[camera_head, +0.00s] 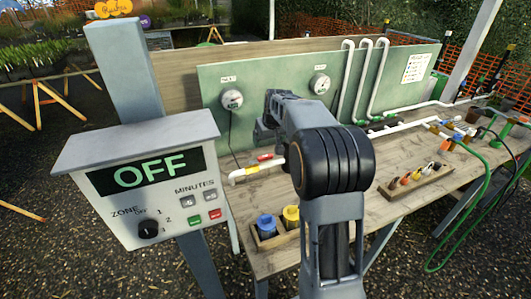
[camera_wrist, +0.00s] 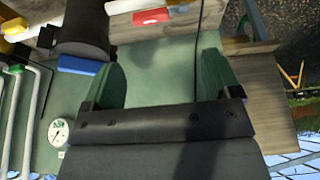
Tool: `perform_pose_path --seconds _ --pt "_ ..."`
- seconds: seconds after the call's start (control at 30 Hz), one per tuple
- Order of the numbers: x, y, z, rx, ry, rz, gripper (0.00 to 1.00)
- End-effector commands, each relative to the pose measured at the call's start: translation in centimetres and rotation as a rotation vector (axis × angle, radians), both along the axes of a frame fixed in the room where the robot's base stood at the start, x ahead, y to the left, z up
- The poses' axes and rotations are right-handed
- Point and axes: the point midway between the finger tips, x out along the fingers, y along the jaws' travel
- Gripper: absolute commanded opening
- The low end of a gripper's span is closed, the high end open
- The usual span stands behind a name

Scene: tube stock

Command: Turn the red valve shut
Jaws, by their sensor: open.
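The red valve handle (camera_head: 265,157) sits on a white pipe (camera_head: 240,176) along the back of the bench. It looks lengthwise along the pipe. In the wrist view the red handle (camera_wrist: 150,17) is at the top, beside the white pipe (camera_wrist: 122,5). My gripper (camera_wrist: 162,78) has its two fingers spread wide, with nothing between them but the green panel behind. The red handle is beyond the fingertips and apart from them. In the head view my gripper's tips are hidden or hard to make out behind my arm.
A blue part (camera_wrist: 78,66) and a dark cylinder (camera_wrist: 84,28) are near the left finger in the wrist view. A control box (camera_head: 145,185) reading OFF stands at front left. The green panel (camera_head: 280,85) carries gauges. A wooden tray (camera_head: 415,190) holds small parts.

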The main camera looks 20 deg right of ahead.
Motion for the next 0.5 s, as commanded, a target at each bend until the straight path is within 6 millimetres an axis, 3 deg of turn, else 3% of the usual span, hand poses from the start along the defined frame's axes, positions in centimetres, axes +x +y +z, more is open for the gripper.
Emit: perform_pose_path --seconds 0.1,0.27,0.5 --pt "1.7 -1.4 -0.6 -0.001 -0.003 -0.004 0.83" --pt "2.8 -2.1 -1.9 -0.001 -0.004 -0.004 0.83" --pt "4.4 -2.2 -5.8 0.001 -0.002 -0.005 0.83"
